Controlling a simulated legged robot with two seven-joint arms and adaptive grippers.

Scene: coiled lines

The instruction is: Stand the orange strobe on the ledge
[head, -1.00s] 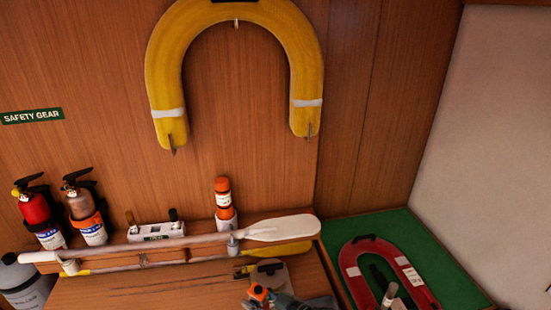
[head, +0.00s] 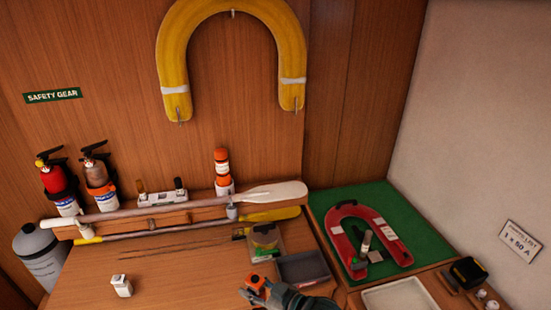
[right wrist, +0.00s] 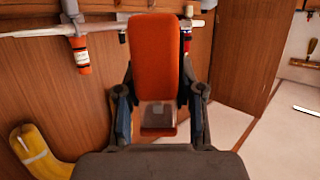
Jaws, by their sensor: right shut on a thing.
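My right gripper (head: 262,287) is low in the middle of the head view, shut on the orange strobe (head: 256,281). In the right wrist view the strobe (right wrist: 156,55) is a flat orange block with a clear window, between the two fingers (right wrist: 160,100). That view looks upside down. The wooden ledge (head: 155,218) runs along the back wall, behind and left of the gripper. The strobe is apart from it. My left gripper is not in view.
The ledge carries two extinguishers (head: 100,184), a white box (head: 162,197) and an orange-and-white cylinder (head: 222,168). A white-bladed paddle (head: 272,194) lies along its front. A red horseshoe (head: 337,246) lies right.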

